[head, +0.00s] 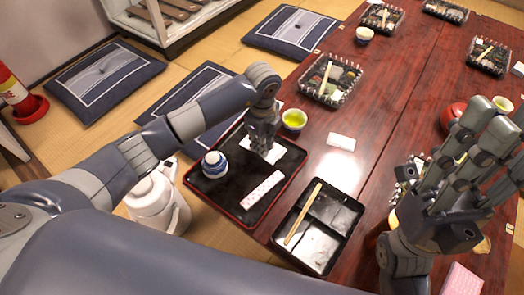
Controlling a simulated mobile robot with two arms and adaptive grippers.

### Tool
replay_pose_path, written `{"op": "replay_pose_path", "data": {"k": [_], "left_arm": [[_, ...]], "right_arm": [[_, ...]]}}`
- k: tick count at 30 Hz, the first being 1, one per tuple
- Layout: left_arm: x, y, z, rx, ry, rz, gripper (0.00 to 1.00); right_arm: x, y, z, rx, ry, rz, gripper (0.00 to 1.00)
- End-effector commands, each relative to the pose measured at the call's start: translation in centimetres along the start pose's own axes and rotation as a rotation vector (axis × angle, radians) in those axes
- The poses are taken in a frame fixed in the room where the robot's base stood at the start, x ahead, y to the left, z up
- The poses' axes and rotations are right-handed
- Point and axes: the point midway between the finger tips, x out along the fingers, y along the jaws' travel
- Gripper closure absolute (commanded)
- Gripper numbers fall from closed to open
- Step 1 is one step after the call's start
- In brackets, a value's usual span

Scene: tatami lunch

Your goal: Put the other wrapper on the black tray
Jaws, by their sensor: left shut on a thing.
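The black tray (222,184) with a red rim lies on the table's near left edge. A white wrapper with pinkish dots (262,190) lies on its right part. My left gripper (263,148) is low over the tray's far part, shut on a flat white paper-like wrapper (274,155). The gripper hides part of this wrapper, and I cannot tell whether it touches the tray. My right gripper (482,130) is at the right over the table, fingers raised and apart, with nothing visible in it.
A blue-and-white cup (214,164) stands on the tray's left. A green tea cup (294,120) is just beyond the tray. An empty black lunch box (323,232) with chopsticks is to its right. A white packet (341,141) lies on open table. A white pot (157,203) stands at the left.

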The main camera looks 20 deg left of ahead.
Motion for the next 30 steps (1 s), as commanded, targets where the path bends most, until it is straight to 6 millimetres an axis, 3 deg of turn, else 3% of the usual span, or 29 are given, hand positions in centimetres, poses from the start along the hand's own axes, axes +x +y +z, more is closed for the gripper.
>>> {"op": "replay_pose_path", "data": {"k": [9, 20, 22, 30], "left_arm": [[3.6, 0.0, 0.1, -0.001, 0.000, 0.000, 0.89], [3.8, 0.0, 0.1, -0.001, -0.001, 0.000, 0.89], [3.8, 0.0, 0.1, -0.001, -0.001, 0.000, 0.74], [3.8, 0.0, 0.1, -0.001, -0.001, 0.000, 0.74]], "right_arm": [[-2.1, 0.0, 0.4, 0.000, 0.001, 0.000, 0.62], [-2.0, 0.0, 0.4, 0.000, 0.000, 0.000, 0.62], [-2.0, 0.0, 0.4, 0.001, -0.001, 0.000, 0.62], [-2.0, 0.0, 0.4, 0.000, 0.000, 0.000, 0.62]]}}
